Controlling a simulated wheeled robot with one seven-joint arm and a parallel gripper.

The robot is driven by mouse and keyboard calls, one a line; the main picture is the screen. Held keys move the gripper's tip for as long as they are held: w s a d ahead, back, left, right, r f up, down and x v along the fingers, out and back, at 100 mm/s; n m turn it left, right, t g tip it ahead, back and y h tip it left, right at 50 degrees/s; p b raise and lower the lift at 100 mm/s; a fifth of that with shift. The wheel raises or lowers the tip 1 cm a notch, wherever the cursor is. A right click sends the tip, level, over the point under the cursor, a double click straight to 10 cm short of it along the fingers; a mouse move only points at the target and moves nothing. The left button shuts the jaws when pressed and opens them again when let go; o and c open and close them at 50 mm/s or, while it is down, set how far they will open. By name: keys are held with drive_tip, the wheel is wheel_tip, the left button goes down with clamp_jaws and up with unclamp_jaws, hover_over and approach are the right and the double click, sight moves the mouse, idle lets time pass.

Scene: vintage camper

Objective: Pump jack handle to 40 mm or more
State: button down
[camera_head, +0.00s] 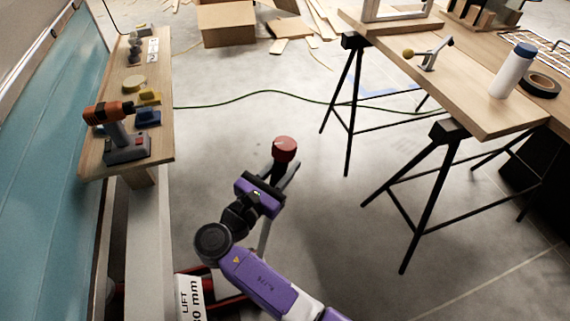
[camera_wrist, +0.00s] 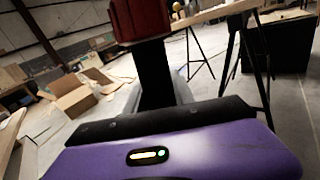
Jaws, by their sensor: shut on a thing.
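The jack handle's red knob (camera_head: 285,149) stands up between the fingertips of my purple gripper (camera_head: 283,167) in the head view. Below my gripper, part of a grey handle bar (camera_head: 264,236) shows. In the wrist view the red grip (camera_wrist: 140,20) is at the top centre, close to the fingers. My gripper is shut on the handle. The red jack body (camera_head: 232,304) is low in the head view, partly hidden by my arm. A white sign (camera_head: 190,298) beside it reads "LIFT" and a number ending in "0 mm"; its left part is cut off.
A wooden shelf (camera_head: 100,165) at the left holds an orange drill (camera_head: 108,113) and small items. A workbench (camera_head: 470,85) on black trestles stands at the right. A cardboard box (camera_head: 226,24) lies at the back. A green cable (camera_head: 225,104) crosses the otherwise clear middle floor.

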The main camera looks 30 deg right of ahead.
idle(0.3)
drive_tip(key=s+d+f+m+y+p, duration=0.1)
drive_tip(key=s+d+f+p, duration=0.1)
drive_tip(key=d+f, duration=0.3)
drive_tip(key=s+d+f+m+y+p, duration=0.1)
drive_tip(key=d+f, duration=0.4)
drive_tip(key=d, duration=0.8)
drive_tip(key=s+d+f+m+g+y+p, duration=0.1)
drive_tip(key=s+d+f+y+p, duration=0.1)
drive_tip(key=s+d+f, duration=0.3)
drive_tip(key=shift+s+d+y+p, duration=0.25)
drive_tip(key=shift+d+y+p, duration=0.15)
drive_tip(key=shift+d, duration=1.9)
drive_tip(key=shift+f, duration=0.15)
drive_tip(key=c, duration=1.1)
unclamp_jaws()
drive_tip(key=shift+d, duration=0.15)
drive_tip(key=shift+c, duration=0.2)
drive_tip(key=shift+o, duration=0.4)
drive_tip(key=shift+w, duration=0.15)
